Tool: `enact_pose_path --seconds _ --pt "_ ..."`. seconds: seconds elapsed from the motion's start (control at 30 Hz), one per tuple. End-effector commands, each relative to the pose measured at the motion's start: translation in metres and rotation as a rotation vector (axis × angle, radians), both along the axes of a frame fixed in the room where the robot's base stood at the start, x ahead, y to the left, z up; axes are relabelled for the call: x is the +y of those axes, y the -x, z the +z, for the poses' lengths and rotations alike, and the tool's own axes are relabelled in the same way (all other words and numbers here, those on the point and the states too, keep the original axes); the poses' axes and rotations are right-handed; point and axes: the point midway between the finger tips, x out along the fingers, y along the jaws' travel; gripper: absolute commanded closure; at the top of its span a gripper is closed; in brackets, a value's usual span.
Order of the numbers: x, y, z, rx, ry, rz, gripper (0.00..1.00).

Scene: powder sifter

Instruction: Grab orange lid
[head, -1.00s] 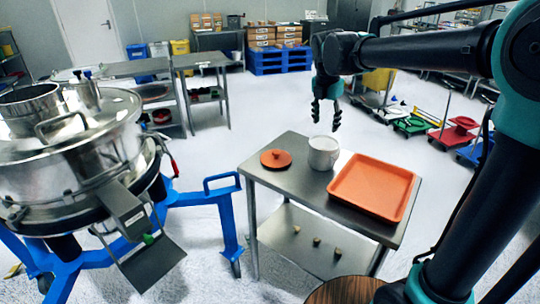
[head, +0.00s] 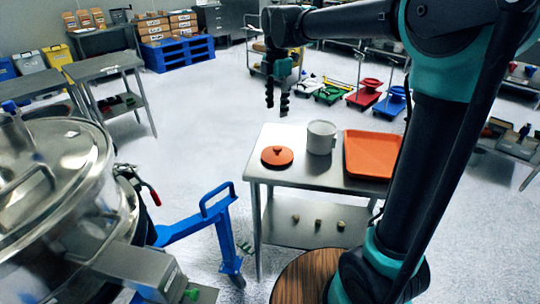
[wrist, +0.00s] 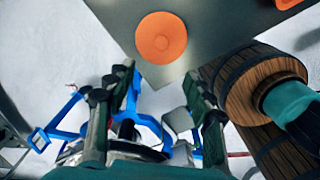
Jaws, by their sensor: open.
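The orange lid (head: 277,157) is a round disc with a small knob. It lies flat on the left part of the steel table (head: 264,179). In the wrist view the lid (wrist: 161,38) shows at the top centre, on the table (wrist: 205,50) near its edge. My gripper (head: 277,110) hangs fingers down above the table in the head view, empty and apart from the lid. In the wrist view its two fingers (wrist: 160,98) are spread apart with nothing between them.
A grey pot (head: 321,138) stands right of the lid, and an orange tray (head: 369,155) is farther right. Several small pieces (head: 318,223) lie on the lower shelf. The steel sifter (head: 45,200) on a blue frame (head: 205,225) stands to the left.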

Motion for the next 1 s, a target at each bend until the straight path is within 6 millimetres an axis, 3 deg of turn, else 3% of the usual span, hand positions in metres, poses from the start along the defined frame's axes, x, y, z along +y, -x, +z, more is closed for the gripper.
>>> enact_pose_path --seconds 0.5,0.87,1.0 --pt "0.0 0.0 -0.095 0.0 0.0 0.001 0.47" --pt "-0.001 0.0 -0.125 0.0 0.0 0.001 0.47" --pt "-0.004 -0.001 -0.145 0.0 0.0 0.0 0.47"
